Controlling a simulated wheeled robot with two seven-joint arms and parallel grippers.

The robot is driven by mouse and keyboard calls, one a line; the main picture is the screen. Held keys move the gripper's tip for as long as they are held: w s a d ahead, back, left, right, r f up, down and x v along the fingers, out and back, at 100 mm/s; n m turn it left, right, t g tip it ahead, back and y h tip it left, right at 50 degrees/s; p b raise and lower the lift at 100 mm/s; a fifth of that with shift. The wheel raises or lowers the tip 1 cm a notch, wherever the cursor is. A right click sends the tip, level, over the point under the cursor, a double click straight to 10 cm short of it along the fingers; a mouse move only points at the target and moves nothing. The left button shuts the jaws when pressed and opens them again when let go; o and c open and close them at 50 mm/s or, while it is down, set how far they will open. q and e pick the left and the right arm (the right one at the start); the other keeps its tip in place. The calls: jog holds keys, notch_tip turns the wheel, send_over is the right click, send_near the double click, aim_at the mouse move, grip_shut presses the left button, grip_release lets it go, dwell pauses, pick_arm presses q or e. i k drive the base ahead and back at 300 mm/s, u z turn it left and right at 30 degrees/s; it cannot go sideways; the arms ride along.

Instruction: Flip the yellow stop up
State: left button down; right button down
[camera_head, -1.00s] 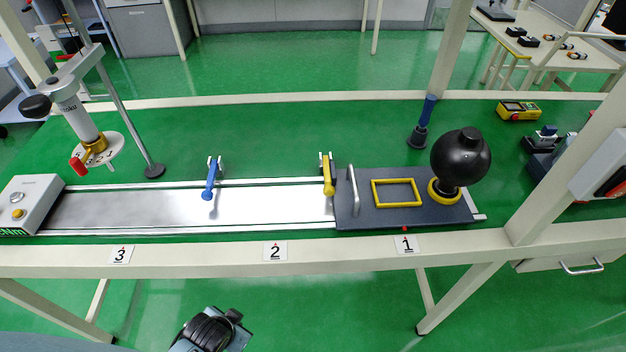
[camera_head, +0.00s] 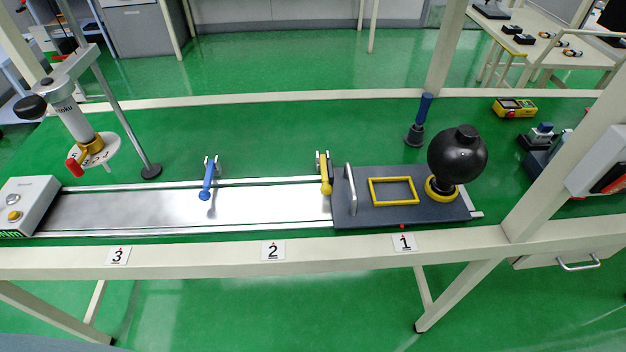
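The yellow stop (camera_head: 326,176) is a short yellow lever on a metal bracket at the far side of the steel rail. It lies down across the rail, its rounded end toward me, just left of the dark sliding plate (camera_head: 385,216). A similar blue stop (camera_head: 207,181) lies across the rail further left. Neither of my grippers is in view.
The rail (camera_head: 265,204) runs from a grey control box (camera_head: 27,203) to the plate, which bears a handle, yellow frame and black ball (camera_head: 457,157). A press stand (camera_head: 85,130) rises at left. A white beam (camera_head: 200,262) crosses in front; an upright stands at right.

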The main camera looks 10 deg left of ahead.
aim_at(326, 189)
jog(key=z, duration=1.45)
jog(key=k, duration=1.2)
jog(key=u, duration=1.85)
jog(key=i, duration=0.5)
